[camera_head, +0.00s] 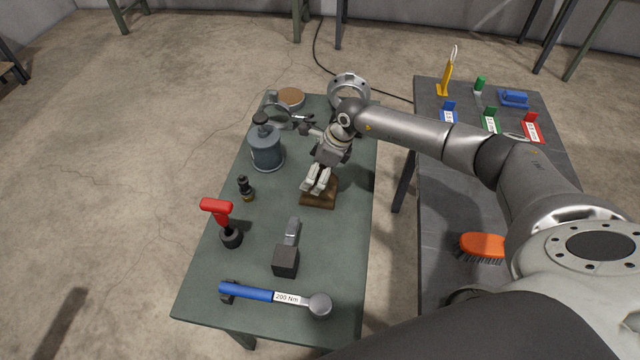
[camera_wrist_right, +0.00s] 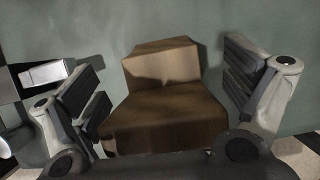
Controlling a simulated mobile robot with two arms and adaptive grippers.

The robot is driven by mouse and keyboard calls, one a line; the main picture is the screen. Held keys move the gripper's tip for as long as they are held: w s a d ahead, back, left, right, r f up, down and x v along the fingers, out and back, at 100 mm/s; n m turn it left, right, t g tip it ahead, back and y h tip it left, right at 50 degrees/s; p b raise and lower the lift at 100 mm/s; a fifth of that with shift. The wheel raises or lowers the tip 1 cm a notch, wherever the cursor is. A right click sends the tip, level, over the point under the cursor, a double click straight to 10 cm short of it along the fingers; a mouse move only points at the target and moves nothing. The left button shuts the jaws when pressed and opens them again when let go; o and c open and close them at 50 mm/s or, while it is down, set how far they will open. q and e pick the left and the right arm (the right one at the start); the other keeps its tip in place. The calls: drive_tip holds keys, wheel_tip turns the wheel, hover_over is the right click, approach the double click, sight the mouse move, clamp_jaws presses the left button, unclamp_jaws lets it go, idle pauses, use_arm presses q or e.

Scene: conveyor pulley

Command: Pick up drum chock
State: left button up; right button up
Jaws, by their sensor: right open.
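The drum chock is a brown, stepped wooden block (camera_head: 319,197) on the green table, right of its middle. My right gripper (camera_head: 318,181) reaches in from the right and points down over the chock, covering part of its far side. In the right wrist view the chock (camera_wrist_right: 165,105) lies between the two spread fingers of the right gripper (camera_wrist_right: 170,100), with a gap on each side. The gripper is open and holds nothing. My left gripper is not in view.
Near the chock stand a grey-blue canister (camera_head: 265,150), a small black fitting (camera_head: 245,188) and a dark-headed hammer (camera_head: 287,258). A red-handled tool (camera_head: 220,212) and a blue torque wrench (camera_head: 262,293) are nearer. A dark table (camera_head: 440,210) with an orange brush (camera_head: 483,245) is at the right.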

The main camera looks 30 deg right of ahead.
drive_tip(key=shift+s, duration=0.25)
drive_tip(key=c, duration=1.6)
drive_tip(key=shift+o, duration=0.2)
drive_tip(key=shift+a, duration=0.1)
